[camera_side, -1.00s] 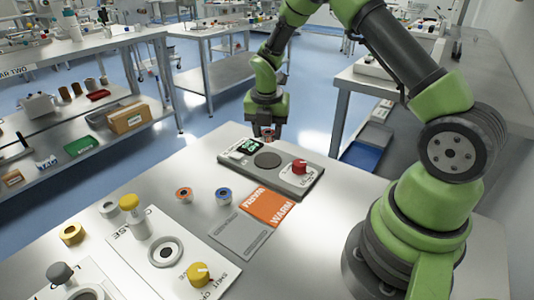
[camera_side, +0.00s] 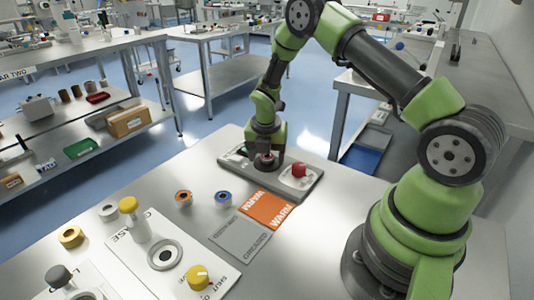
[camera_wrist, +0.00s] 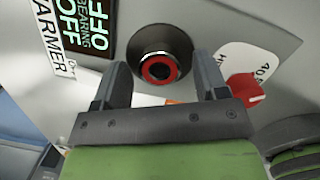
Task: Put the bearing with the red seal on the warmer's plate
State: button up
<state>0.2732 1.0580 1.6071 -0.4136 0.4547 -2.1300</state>
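The bearing with the red seal (camera_wrist: 160,69) lies flat on the warmer's dark round plate (camera_wrist: 137,46) in the wrist view. In the side view the bearing (camera_side: 267,156) shows as a small red ring between my fingers. My gripper (camera_wrist: 160,82) is low over the plate, with one finger on each side of the bearing. The fingers look spread, with a gap to the bearing on both sides. In the side view my gripper (camera_side: 267,160) hides most of the plate.
The warmer (camera_side: 306,190) has a red knob (camera_side: 299,170) right of my gripper and a display (camera_wrist: 87,23) reading OFF. Bearings with orange (camera_side: 183,197) and blue (camera_side: 223,198) seals lie in front. An orange WARM card (camera_side: 266,208) and a grey card (camera_side: 240,237) lie nearby.

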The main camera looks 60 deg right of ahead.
jog(key=s+a+r+m+t, duration=0.1)
jog(key=s+a+r+m, duration=0.2)
jog(key=r, duration=0.7)
jog(key=s+a+r+m+t, duration=0.1)
jog(key=a+r+m, duration=0.25)
jog(key=r, duration=0.75)
jog(key=s+a+r+m+t+y, duration=0.1)
jog(key=s+a+r+m, duration=0.3)
jog(key=s+m, duration=0.4)
jog(key=s+a+r+m+t+y, duration=0.2)
jog(key=s+m, duration=0.6)
jog(key=m, duration=0.4)
jog(key=shift+s+a+r+m+t+y, duration=0.35)
jog(key=shift+a+r+t, duration=0.35)
jog(key=shift+a+r, duration=0.3)
